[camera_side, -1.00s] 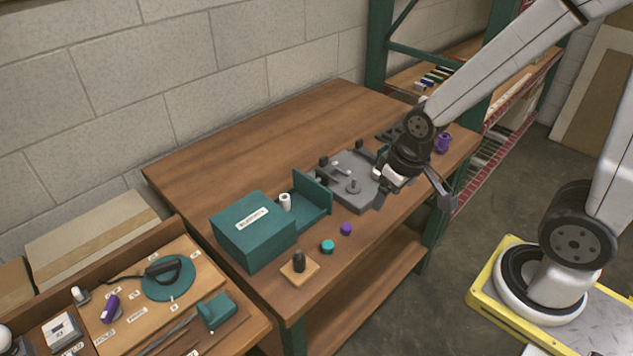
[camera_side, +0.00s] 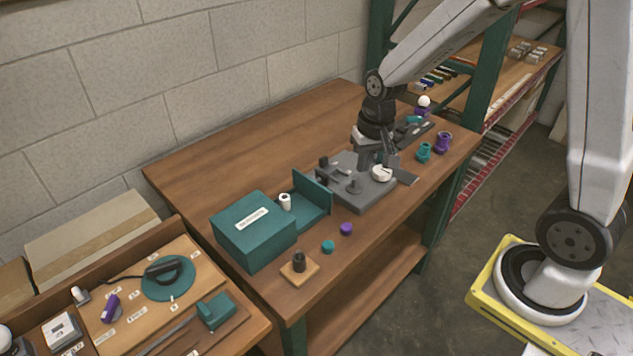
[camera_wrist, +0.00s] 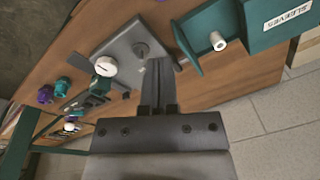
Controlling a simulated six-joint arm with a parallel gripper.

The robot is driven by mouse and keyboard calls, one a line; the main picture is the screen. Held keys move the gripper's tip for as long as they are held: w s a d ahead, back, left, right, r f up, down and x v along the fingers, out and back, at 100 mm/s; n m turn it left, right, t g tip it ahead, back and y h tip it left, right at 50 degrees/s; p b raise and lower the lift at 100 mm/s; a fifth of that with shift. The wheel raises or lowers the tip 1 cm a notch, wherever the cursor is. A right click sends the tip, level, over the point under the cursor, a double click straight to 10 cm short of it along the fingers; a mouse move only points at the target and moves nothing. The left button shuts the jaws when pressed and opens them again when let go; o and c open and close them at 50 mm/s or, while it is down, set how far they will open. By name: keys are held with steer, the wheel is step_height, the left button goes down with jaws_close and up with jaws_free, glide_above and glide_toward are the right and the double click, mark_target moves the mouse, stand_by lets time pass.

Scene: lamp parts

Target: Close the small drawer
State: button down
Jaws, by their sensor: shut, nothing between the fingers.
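The small teal drawer (camera_side: 318,213) stands pulled out of the right side of a teal box (camera_side: 252,238) labelled for sleeves. Its tall front panel (camera_side: 312,191) faces the grey fixture. A white sleeve (camera_side: 285,202) stands in it. In the wrist view, the drawer's front panel (camera_wrist: 186,48), the sleeve (camera_wrist: 218,42) and the box (camera_wrist: 262,12) show at upper right. My gripper (camera_side: 378,167) points down over the grey fixture, right of the drawer and apart from it. Its fingers (camera_wrist: 157,80) are together and empty in the wrist view.
The grey fixture plate (camera_side: 350,193) carries a round white piece (camera_side: 381,173) close to my fingers. Teal (camera_side: 328,247) and purple (camera_side: 346,229) caps lie along the bench's front edge, near a dark part on a wooden block (camera_side: 299,271). Teal (camera_side: 424,152) and purple (camera_side: 443,142) parts stand at right.

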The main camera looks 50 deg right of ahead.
steer(key=w+d+f+m+y, duration=0.2)
steer(key=w+d+m, duration=0.4)
steer(key=w+d, duration=0.1)
steer(key=w+d+f+m+g+y, duration=0.1)
steer(key=w+d+m+y, duration=0.1)
steer(key=w+d+m, duration=0.4)
steer(key=shift+w+d+f+m, duration=0.35)
steer(key=shift+w+d, duration=0.35)
steer(key=shift+w, duration=0.25)
steer(key=shift+f, duration=0.15)
steer(key=x, duration=1)
steer(key=shift+s+a, duration=0.15)
steer(key=shift+a, duration=1.9)
